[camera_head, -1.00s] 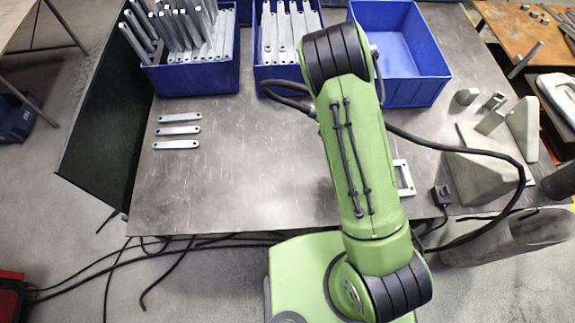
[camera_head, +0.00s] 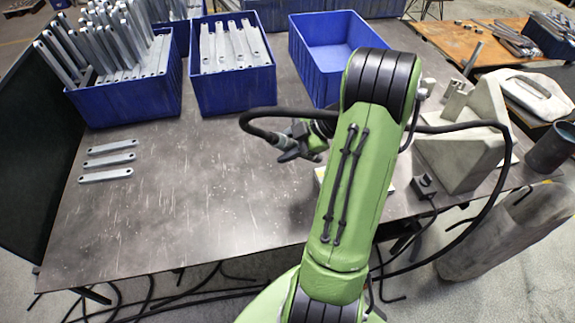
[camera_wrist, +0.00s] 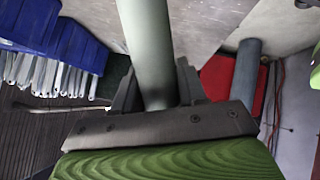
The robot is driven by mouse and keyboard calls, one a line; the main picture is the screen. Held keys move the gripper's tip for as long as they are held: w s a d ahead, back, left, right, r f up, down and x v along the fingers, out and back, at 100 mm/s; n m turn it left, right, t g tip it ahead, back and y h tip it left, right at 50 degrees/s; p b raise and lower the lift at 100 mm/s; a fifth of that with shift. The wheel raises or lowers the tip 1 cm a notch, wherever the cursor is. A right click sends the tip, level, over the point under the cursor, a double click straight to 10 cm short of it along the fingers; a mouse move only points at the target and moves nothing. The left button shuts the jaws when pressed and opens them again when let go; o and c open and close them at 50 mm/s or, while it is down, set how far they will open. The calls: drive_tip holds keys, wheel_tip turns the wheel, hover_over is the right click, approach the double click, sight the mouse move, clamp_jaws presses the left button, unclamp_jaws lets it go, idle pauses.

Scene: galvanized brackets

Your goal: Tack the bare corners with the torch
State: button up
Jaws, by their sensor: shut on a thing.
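My gripper (camera_wrist: 157,92) is shut around a smooth grey-green cylinder, which looks like the torch (camera_wrist: 148,40); its ends are out of view. In the head view my gripper (camera_head: 290,150) shows left of my forearm, above the table, with a black hose curving to it. The torch tip cannot be made out there. A pale bracket frame (camera_head: 320,174) lies on the table below and right of my gripper, mostly hidden behind my arm, so its corners cannot be seen. Three loose flat bars (camera_head: 109,160) lie at the left of the table.
A blue bin of long bars (camera_head: 125,105), a blue bin of flat bars (camera_head: 235,92) and an empty blue bin (camera_head: 322,80) line the back. A grey angular block (camera_head: 465,150) and a small black box (camera_head: 424,186) stand at the right. The table's middle left (camera_head: 190,190) is clear.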

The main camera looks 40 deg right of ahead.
drive_tip(key=shift+s, duration=0.4)
drive_tip(key=shift+d+f+b, duration=0.1)
drive_tip(key=shift+f+b, duration=1.45)
drive_tip(key=shift+f, duration=1.35)
drive_tip(key=shift+f+b, duration=0.35)
drive_tip(key=shift+b, duration=0.3)
idle(0.5)
drive_tip(key=shift+r+p, duration=1.85)
drive_tip(key=shift+r, duration=1.3)
drive_tip(key=shift+f, duration=0.1)
drive_tip(key=shift+w, duration=0.1)
